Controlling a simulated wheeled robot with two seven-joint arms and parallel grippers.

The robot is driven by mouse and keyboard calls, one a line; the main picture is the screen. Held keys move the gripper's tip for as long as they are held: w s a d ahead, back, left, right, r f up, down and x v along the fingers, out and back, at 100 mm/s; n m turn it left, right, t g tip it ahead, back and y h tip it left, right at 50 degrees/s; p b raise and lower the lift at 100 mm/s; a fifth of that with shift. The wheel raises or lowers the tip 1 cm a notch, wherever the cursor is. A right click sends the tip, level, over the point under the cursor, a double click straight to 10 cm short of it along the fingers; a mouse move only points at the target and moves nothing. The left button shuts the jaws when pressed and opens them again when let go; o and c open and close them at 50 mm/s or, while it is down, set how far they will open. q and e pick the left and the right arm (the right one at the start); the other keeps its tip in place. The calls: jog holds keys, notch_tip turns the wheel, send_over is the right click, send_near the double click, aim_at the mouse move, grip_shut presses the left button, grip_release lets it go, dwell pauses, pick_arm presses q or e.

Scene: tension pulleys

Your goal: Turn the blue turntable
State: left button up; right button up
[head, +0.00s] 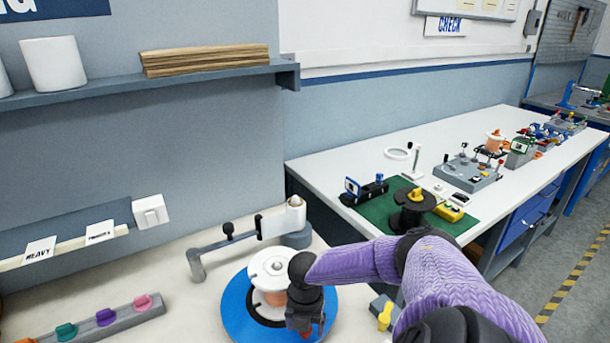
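The blue turntable (238,309) is a flat blue disc on the light bench at bottom centre. A spool (268,266) with white flanges and copper-coloured winding stands upright on it. My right arm, in a purple sleeve, comes in from the right. Its dark gripper (306,326) points down over the right part of the turntable, beside the spool, and hides part of both. Its fingers are small and dark with a bit of red near them, so I cannot tell whether they are open or touch anything. My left gripper is not in view.
A grey arm (226,240) with a black knob stands behind the turntable. A grey rack (110,320) with coloured clips lies at lower left. A yellow-handled part (384,317) sits right of the gripper. A second bench holds a green mat (376,214) and a black spool (408,213).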

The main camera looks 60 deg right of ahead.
notch_tip(320, 180, up, 9)
jog(key=shift+r+p, duration=0.1)
jog(key=shift+p, duration=1.15)
jog(key=shift+r, duration=0.4)
